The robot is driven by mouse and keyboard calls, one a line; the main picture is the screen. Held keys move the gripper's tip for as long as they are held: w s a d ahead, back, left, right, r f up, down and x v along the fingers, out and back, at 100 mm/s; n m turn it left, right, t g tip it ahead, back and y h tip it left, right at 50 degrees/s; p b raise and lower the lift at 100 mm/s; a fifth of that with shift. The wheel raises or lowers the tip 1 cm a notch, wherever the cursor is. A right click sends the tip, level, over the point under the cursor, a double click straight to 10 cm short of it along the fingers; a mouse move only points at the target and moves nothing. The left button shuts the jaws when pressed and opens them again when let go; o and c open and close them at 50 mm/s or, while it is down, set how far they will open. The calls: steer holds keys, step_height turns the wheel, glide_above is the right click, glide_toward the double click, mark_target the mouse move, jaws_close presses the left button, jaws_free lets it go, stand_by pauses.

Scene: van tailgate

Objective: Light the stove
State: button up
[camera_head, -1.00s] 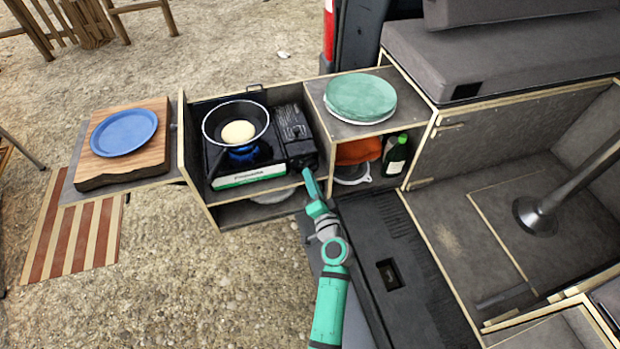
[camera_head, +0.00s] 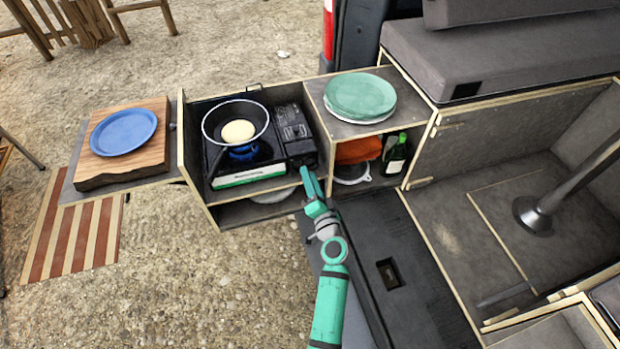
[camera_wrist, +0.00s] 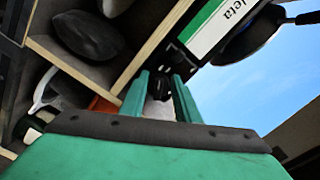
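The black camping stove (camera_head: 293,130) stands in the pull-out box, with a white-and-green front strip (camera_head: 249,176); the strip also shows in the wrist view (camera_wrist: 222,27). A black pan (camera_head: 212,124) with a pale round food piece (camera_head: 238,132) sits over the burner. Blue (camera_head: 243,152) shows below the pan, dimmer than before; I cannot tell whether it is a flame. My gripper (camera_head: 307,172) is at the stove's front right corner. In the wrist view its fingers (camera_wrist: 160,80) lie on both sides of the dark knob (camera_wrist: 160,90) and appear closed on it.
A green plate stack (camera_head: 360,95) stands on the shelf right of the stove. Below it are an orange cloth (camera_head: 357,150) and a green bottle (camera_head: 396,158). A blue plate (camera_head: 123,132) lies on a wooden board (camera_head: 150,168) at left. Box walls stand close around the stove.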

steer(key=v, duration=1)
steer(key=shift+s+d, duration=0.15)
steer(key=shift+s, duration=0.25)
stand_by(1.5)
stand_by(0.9)
